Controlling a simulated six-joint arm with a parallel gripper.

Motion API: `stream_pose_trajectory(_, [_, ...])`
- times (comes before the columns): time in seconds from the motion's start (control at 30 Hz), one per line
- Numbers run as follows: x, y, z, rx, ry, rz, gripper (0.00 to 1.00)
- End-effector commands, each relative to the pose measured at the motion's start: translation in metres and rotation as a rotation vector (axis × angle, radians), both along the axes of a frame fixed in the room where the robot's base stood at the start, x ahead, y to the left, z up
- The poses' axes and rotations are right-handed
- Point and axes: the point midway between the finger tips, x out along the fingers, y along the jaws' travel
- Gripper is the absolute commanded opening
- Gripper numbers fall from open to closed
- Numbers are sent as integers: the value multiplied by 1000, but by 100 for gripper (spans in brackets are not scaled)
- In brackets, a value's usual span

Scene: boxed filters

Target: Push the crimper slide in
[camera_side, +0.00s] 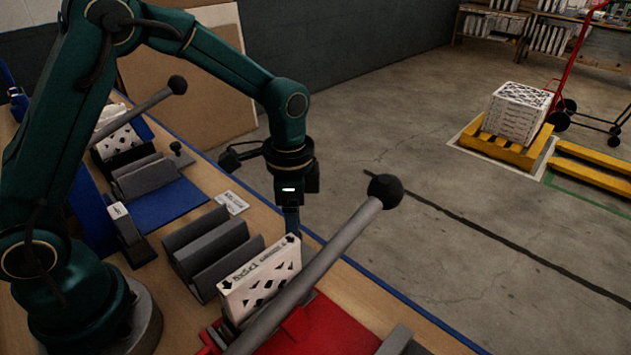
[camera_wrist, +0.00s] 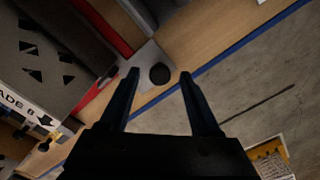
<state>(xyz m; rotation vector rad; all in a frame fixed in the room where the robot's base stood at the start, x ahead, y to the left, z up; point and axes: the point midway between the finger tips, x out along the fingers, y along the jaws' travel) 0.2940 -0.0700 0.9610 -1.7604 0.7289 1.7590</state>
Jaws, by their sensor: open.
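In the wrist view, a round black knob (camera_wrist: 160,74) sits on a small grey plate, apparently the crimper slide (camera_wrist: 146,84), beside a red edge. The knob appears between and just beyond the fingertips of my open gripper (camera_wrist: 158,72). In the side view my gripper (camera_side: 291,222) points down behind a white printed filter (camera_side: 262,275) standing at the red crimper base (camera_side: 335,328). The slide and knob are hidden there. I cannot tell whether the fingers touch the knob.
A long grey lever (camera_side: 325,258) with a black ball end rises across the red base. Grey racks (camera_side: 205,245) stand left of the filter. A similar blue station (camera_side: 165,203) lies farther back. The blue-edged table front borders open concrete floor (camera_side: 420,135).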

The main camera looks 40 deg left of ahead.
Motion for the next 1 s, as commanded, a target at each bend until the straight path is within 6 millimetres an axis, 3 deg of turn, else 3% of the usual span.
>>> stream_pose_trajectory(0.27, [0, 0, -4, 0, 0, 1, 64])
stream_pose_trajectory(0.3, [0, 0, -4, 0, 0, 1, 60])
stream_pose_trajectory(0.47, [0, 0, -3, 0, 0, 1, 0])
stream_pose_trajectory(1.0, [0, 0, -3, -1, -1, 1, 0])
